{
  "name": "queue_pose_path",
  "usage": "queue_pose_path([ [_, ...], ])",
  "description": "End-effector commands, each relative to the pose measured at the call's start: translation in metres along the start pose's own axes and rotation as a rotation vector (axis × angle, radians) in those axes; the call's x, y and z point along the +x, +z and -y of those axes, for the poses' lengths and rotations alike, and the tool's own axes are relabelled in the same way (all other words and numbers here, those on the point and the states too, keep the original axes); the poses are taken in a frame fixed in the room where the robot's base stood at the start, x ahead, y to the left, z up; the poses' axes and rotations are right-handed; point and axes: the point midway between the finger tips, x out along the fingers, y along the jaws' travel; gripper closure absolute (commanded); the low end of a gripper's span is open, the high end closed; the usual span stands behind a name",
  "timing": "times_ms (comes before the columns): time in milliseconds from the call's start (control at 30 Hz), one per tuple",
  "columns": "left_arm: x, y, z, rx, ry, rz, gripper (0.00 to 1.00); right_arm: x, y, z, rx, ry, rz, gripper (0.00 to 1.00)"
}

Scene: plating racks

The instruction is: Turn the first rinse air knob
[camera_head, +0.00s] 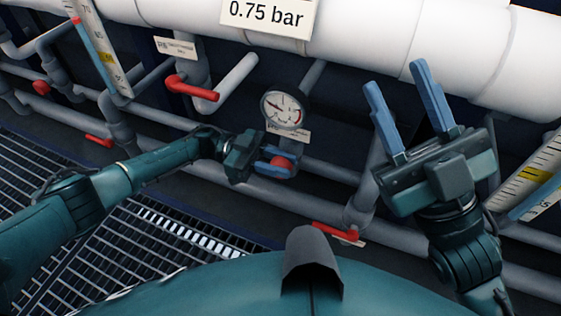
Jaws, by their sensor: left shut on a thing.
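A round red knob (281,162) sits on the piping below a round pressure gauge (283,108). My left gripper (277,163) reaches in from the left, and its blue fingers are closed around the red knob, hiding part of it. The gauge has a white dial with a dark needle and some red marking. A sign above reads "0.75 bar" (266,14). My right gripper (396,84) is raised at the right with its blue fingers apart and nothing between them.
Red lever handles show on the pipes at upper left (193,88), lower left (98,140) and lower middle (335,232). Another red knob (41,87) is far left. A thick white pipe (370,40) runs across the top. Scaled gauges stand at both sides. Metal grating (165,245) covers the floor.

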Motion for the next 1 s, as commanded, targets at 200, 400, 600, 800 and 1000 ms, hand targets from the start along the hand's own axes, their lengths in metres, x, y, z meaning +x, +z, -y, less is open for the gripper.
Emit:
queue_pose_path([
  [200, -0.0017, 0.001, 0.0011, -0.003, -0.004, -0.22, 0.97, -0.0001, 0.0, 0.0003, 0.001, -0.001, 0.001, 0.64],
  [400, -0.0037, 0.0009, 0.0013, -0.001, -0.004, -0.358, 0.97, -0.0001, 0.0, 0.0005, 0.001, -0.001, 0.001, 0.64],
  [600, -0.0053, 0.0007, 0.0004, 0.001, -0.004, -0.417, 0.97, -0.0002, 0.0001, 0.0006, 0.002, -0.001, 0.001, 0.64],
  [800, -0.0054, 0.0005, -0.0001, 0.002, -0.002, -0.422, 0.97, -0.0002, 0.0001, 0.0008, 0.002, -0.001, 0.001, 0.64],
  [1000, -0.0054, 0.0005, -0.0001, 0.002, -0.002, -0.421, 0.69, -0.0002, 0.0002, 0.0009, 0.003, -0.002, 0.001, 0.64],
])
